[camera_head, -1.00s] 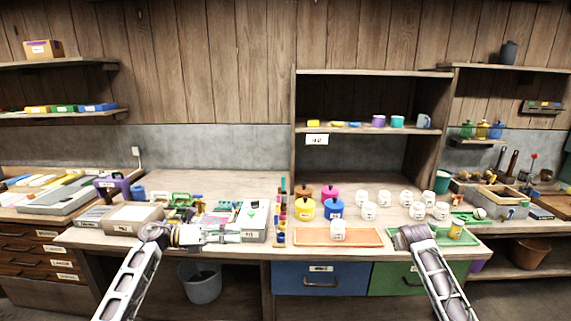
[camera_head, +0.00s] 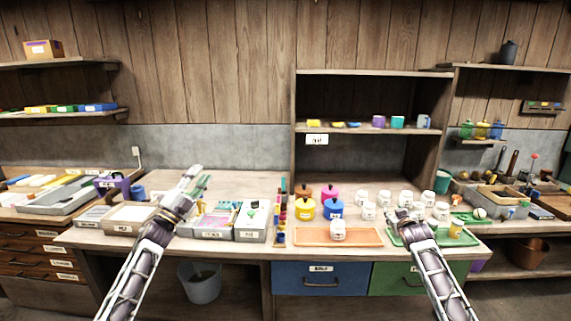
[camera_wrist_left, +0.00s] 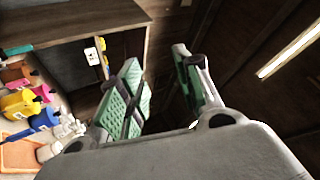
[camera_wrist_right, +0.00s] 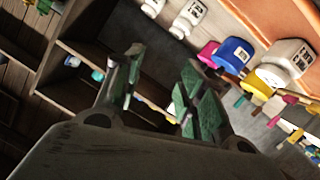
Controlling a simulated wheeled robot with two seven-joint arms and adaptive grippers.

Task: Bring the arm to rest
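My left gripper (camera_head: 198,182) is raised over the left part of the workbench, fingers pointing up and away. In the left wrist view its green-padded fingers (camera_wrist_left: 160,88) stand apart with nothing between them. My right gripper (camera_head: 399,214) is over the green tray (camera_head: 398,241) at the bench's right. In the right wrist view its fingers (camera_wrist_right: 160,85) are also apart and empty. Part of the right gripper is hard to make out in the head view.
White jars (camera_head: 368,211) stand behind the right gripper. One jar (camera_head: 338,230) stands on the orange tray (camera_head: 310,237). Coloured pots (camera_head: 305,208) are near the middle. Grey bins (camera_head: 251,222) lie beside the left arm. The back left bench is clear.

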